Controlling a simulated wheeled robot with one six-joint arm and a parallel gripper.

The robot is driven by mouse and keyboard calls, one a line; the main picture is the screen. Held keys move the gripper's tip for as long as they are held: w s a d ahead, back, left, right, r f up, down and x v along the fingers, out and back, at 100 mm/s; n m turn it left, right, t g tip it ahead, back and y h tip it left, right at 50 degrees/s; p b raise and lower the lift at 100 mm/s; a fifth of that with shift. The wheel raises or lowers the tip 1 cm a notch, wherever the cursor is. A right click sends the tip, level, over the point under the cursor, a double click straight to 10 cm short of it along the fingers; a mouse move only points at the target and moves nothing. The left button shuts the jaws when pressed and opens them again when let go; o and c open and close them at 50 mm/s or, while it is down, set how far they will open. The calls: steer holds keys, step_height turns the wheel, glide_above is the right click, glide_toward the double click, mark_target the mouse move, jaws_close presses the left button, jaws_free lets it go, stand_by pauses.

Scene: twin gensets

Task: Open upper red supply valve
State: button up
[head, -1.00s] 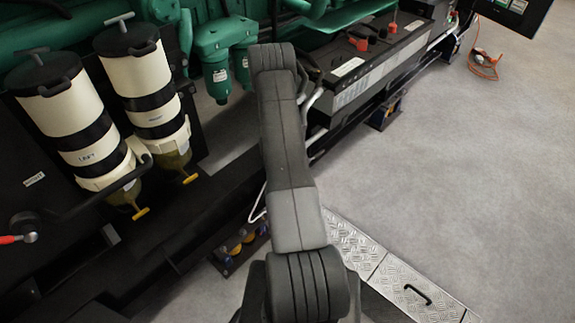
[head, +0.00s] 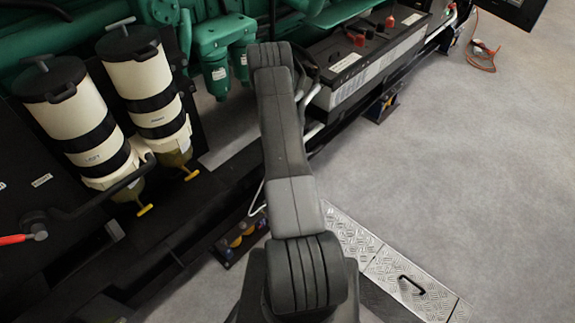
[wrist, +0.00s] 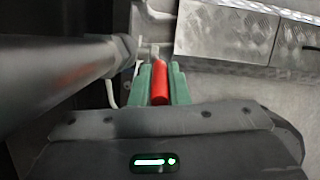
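A red valve handle (wrist: 160,82) lies between the two green fingers of my gripper (wrist: 161,88) in the wrist view. The fingers press close along both sides of it, with no clear gap. A grey metal fitting (wrist: 148,52) is at the far end of the handle. In the head view, a red lever (head: 12,239) on a grey valve (head: 36,229) shows at the left edge. I cannot tell whether it is the same valve. My gripper is hidden in the head view behind my own arm.
A thick dark pipe (wrist: 60,78) runs close to the left of my gripper. Metal tread plates (wrist: 225,30) lie beyond on the floor. Two white-and-black filter canisters (head: 75,115) stand at the left. Open grey floor (head: 470,160) is at the right.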

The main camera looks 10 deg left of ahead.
steer(key=o, duration=0.4)
steer(key=shift+c, duration=0.2)
steer(key=p+v, duration=0.1)
steer(key=v, duration=1.2)
steer(key=shift+r+p, duration=0.35)
steer(key=shift+p, duration=0.05)
steer(key=shift+s, duration=0.1)
